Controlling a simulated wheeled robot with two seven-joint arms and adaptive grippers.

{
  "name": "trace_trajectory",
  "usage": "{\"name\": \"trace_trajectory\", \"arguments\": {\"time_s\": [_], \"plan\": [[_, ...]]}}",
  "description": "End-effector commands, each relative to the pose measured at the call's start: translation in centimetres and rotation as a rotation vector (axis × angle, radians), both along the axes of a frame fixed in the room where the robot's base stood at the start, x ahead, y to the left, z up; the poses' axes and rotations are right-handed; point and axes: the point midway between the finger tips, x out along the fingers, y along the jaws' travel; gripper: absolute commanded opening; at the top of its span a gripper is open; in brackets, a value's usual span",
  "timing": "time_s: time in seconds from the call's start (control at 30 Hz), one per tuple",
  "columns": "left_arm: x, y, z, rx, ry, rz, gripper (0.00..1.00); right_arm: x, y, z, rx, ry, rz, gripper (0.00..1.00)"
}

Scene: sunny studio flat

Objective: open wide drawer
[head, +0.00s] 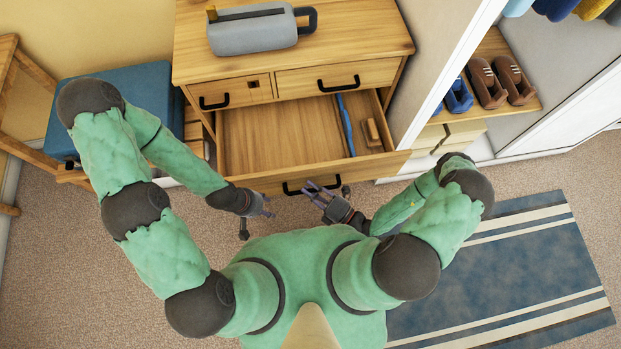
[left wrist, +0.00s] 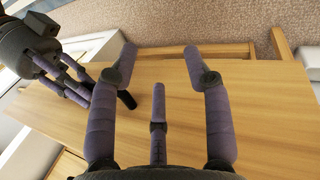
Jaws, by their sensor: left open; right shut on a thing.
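The wide drawer (head: 270,140) of the wooden dresser is pulled well out, and its inside shows in the head view. Its dark bar handle (head: 292,190) sits on the drawer front and also shows partly in the left wrist view (left wrist: 126,98). My right gripper (head: 318,190) is shut on this handle; its fingers also show at the left of the left wrist view (left wrist: 72,84). My left gripper (head: 262,208) is open and empty, in front of the drawer front and left of the handle. Its spread fingers (left wrist: 165,68) show against the wood.
A blue strip (head: 345,125) and a wooden block (head: 373,132) lie in the drawer's right side. Two upper drawers (head: 338,76) are shut. A grey case (head: 255,32) stands on top. A blue stool (head: 140,92) is left; shoes (head: 488,82) sit on a shelf right.

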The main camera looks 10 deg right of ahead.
Motion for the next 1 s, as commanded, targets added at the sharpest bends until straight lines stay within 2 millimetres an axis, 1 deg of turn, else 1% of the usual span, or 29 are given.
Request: {"name": "trace_trajectory", "arguments": {"time_s": [0.03,0.33,0.37,0.4,0.83,1.0], "plan": [[0.01,0.0,-0.01,0.0,0.0,0.0,0.49,0.15,-0.26,-0.12,-0.008,-0.003,-0.005,0.0],[0.01,0.0,-0.01,0.0,0.0,0.0,0.49,0.17,-0.29,-0.14,-0.008,-0.004,-0.005,0.0],[0.01,0.0,-0.01,0.0,0.0,0.0,0.49,0.17,-0.3,-0.14,-0.008,-0.004,-0.005,0.26],[0.01,0.0,-0.01,0.0,0.0,0.0,0.49,0.18,-0.3,-0.14,-0.008,-0.004,-0.005,0.35],[0.02,0.0,0.0,0.0,0.0,0.0,0.49,0.02,-0.12,-0.05,-0.003,-0.001,-0.002,0.35],[0.01,0.0,0.0,0.0,0.0,0.0,0.49,-0.41,-0.69,-0.14,-0.003,-0.001,-0.005,0.35]]}}
